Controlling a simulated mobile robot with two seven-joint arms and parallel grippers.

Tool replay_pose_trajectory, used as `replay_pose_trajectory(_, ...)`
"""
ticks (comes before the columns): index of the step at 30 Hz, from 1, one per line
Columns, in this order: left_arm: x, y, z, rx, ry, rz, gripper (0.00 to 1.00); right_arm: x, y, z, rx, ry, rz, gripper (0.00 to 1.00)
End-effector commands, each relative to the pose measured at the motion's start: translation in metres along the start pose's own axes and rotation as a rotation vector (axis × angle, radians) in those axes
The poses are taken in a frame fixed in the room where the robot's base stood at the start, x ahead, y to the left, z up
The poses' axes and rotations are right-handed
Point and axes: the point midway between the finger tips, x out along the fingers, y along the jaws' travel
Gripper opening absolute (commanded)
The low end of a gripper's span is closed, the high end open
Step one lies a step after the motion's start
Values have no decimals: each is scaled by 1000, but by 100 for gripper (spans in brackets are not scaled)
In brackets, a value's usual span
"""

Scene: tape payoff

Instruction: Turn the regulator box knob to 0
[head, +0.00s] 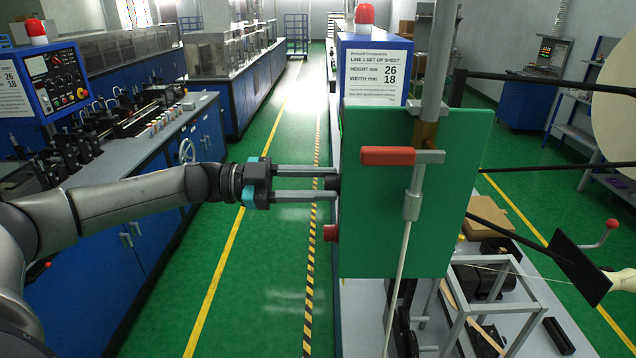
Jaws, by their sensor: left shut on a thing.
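My left gripper (330,184) reaches in from the left, its two long fingers level and pointing right. It is shut on a small dark knob (334,183) at the left edge of an upright green panel (450,215). The fingers pass above and below the knob and cover part of it. Any scale or pointer on the knob is too small or hidden, so its setting cannot be read. A regulator box behind the panel is mostly hidden. My right gripper is not in view.
A red knob (330,232) sits below my fingers. A red-handled lever (388,156) and a grey post stand before the panel. A set-up sheet (374,78) reads height 26, width 18. A blue bench (160,160) stands left; the green aisle between is clear.

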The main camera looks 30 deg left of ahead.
Motion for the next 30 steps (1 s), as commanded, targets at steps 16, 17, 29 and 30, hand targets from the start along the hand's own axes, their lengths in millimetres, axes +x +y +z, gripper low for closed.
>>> replay_pose_trajectory(16,0,0,0,2,1,0,68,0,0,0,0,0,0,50)
replay_pose_trajectory(17,0,0,0,2,1,0,68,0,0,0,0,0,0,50)
replay_pose_trajectory(29,-20,2,4,1,-7,1,68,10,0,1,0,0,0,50)
replay_pose_trajectory(30,-26,1,4,1,-7,0,68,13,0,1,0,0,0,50)
